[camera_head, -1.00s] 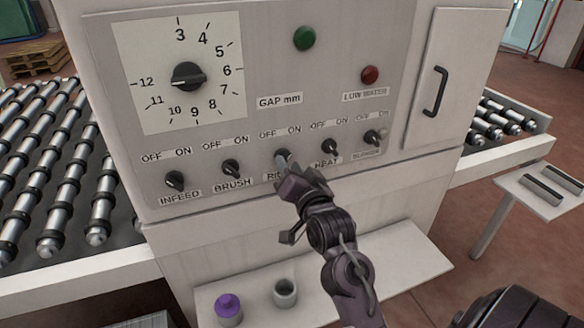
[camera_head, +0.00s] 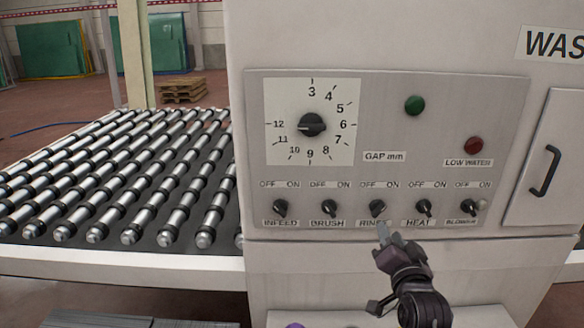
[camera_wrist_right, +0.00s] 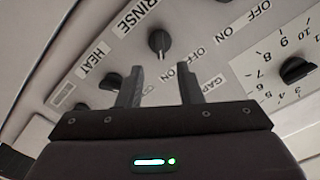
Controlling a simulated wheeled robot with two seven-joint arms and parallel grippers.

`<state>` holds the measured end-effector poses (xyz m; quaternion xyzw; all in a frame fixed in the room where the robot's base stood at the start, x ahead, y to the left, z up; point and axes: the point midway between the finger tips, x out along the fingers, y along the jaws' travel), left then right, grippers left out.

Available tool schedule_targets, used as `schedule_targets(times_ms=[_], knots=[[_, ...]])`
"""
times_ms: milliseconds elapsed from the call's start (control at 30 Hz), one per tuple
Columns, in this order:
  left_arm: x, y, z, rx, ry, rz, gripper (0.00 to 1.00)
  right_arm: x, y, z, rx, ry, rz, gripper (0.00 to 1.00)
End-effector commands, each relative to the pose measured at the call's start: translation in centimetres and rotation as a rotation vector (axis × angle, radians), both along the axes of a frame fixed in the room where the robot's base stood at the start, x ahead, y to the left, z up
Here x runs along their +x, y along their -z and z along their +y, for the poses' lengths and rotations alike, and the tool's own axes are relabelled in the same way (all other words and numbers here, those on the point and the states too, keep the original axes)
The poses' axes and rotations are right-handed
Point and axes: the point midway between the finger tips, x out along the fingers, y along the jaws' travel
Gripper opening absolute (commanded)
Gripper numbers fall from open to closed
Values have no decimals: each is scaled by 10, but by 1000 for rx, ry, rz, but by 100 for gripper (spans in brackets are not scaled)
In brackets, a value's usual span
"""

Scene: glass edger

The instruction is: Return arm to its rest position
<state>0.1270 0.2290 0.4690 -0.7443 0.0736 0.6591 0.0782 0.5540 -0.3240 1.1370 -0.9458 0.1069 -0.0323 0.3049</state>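My right gripper (camera_head: 388,237) is in front of the washer panel, just below the RINSE knob (camera_head: 377,208) and partly over the RINSE label. In the right wrist view the two fingers (camera_wrist_right: 160,75) stand apart with nothing between them. The black RINSE knob (camera_wrist_right: 159,41) is beyond the fingertips, apart from them. My right arm comes in from the lower right. My left gripper is not in view.
The panel (camera_head: 440,90) carries a GAP dial (camera_head: 312,124), a green button (camera_head: 414,105), a red LOW WATER light (camera_head: 473,145) and a row of knobs. A roller conveyor (camera_head: 120,190) lies left. A door handle (camera_head: 546,170) sticks out right.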

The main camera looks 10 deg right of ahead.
Motion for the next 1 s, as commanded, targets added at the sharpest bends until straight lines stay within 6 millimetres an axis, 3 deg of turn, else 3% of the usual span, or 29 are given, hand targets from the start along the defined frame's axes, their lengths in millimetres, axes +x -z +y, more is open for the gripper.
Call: schedule_targets(times_ms=[67, 167, 300, 433, 600, 833, 1000], knots=[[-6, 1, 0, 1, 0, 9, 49, -3, 9, 6, -20, -17, 48, 33], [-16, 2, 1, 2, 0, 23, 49, -16, 37, 25, -83, -72, 201, 33], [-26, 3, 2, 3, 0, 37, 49, -59, 97, 64, -229, -219, 537, 33], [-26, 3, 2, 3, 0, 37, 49, -107, 137, 91, -338, -358, 787, 33], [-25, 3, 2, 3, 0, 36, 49, -162, 167, 112, -439, -510, 1017, 33], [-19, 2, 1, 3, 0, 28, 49, -232, 188, 130, -542, -704, 1262, 33], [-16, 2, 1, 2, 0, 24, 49, -220, 236, 131, -539, -712, 1284, 33]])
